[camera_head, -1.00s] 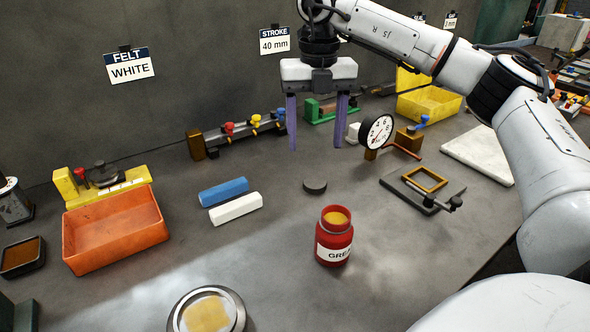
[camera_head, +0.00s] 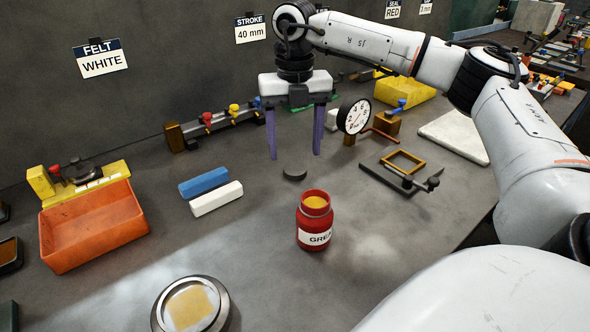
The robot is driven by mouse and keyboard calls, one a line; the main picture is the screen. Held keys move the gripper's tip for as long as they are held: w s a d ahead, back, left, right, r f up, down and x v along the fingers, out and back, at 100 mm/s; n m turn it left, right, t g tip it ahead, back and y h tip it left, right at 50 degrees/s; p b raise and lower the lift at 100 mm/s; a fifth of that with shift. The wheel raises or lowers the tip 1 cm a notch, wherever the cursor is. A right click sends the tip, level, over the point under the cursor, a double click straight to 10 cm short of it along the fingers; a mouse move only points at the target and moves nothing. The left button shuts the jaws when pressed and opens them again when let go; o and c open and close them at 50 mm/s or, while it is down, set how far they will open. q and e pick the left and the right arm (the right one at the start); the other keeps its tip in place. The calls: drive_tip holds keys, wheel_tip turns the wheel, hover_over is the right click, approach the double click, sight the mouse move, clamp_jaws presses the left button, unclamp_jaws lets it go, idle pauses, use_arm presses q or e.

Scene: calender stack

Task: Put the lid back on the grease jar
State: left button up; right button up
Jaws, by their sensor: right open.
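The red grease jar (camera_head: 313,222) stands upright and uncovered on the grey bench, with yellow grease showing in its mouth. A small dark round disc, which looks like the lid (camera_head: 294,174), lies flat on the bench just behind the jar. My right gripper (camera_head: 295,156) points down with its two purple fingers apart and empty. It is above and behind the lid, seemingly not touching it. My left gripper is out of view.
A blue block (camera_head: 204,182) and a white block (camera_head: 216,198) lie left of the lid. A dial gauge (camera_head: 354,116) stands close right of my right gripper. An orange bin (camera_head: 94,232) is at left, a round metal dish (camera_head: 190,306) in front.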

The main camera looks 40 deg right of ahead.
sight(296, 170)
drive_tip(key=shift+d+f, duration=0.2)
drive_tip(key=shift+f, duration=2.4)
drive_tip(key=c, duration=1.1)
